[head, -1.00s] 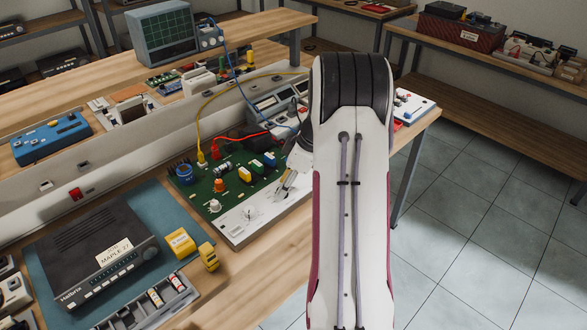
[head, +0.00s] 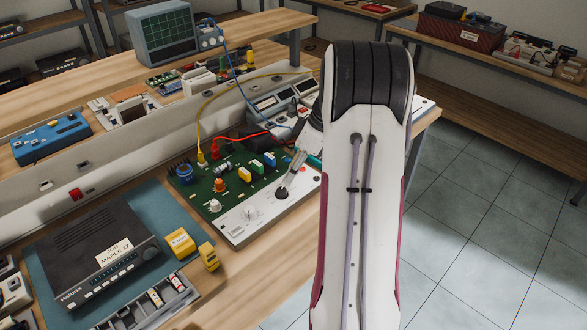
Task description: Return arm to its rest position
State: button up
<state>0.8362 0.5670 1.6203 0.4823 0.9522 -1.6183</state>
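My arm rises through the right-centre of the head view and hides part of the bench behind it. My gripper (head: 288,182) shows as a small grey, partly hidden end at the arm's left side. It points down over the right part of a green and white circuit board (head: 232,225), close to a black knob (head: 281,193). I cannot tell whether it touches the knob or whether its fingers are open. No held object is visible.
A black amplifier labelled MAPLE 27 (head: 85,257) lies on a blue mat at left, beside small yellow parts (head: 180,242). Yellow and red leads (head: 255,136) run from the board to bench meters (head: 283,103). An oscilloscope (head: 162,33) stands on the upper shelf. Tiled floor at right is clear.

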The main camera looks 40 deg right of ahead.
dwell(0.7)
jog(key=s+a+r+m, duration=0.2)
jog(key=s+a+r, duration=0.3)
jog(key=a, duration=0.6)
jog(key=s+a+r+m+t+h, duration=0.1)
jog(key=s+a+r, duration=0.4)
jog(key=s+a, duration=0.5)
jog(key=s+a+r+m+t+h, duration=0.1)
jog(key=s+a+r, duration=0.4)
jog(key=a, duration=0.8)
jog(key=shift+s+a+r+m, duration=0.25)
jog(key=shift+s+m, duration=0.65)
jog(key=shift+s, duration=0.3)
jog(key=shift+d, duration=0.1)
jog(key=shift+c, duration=0.7)
dwell(1.1)
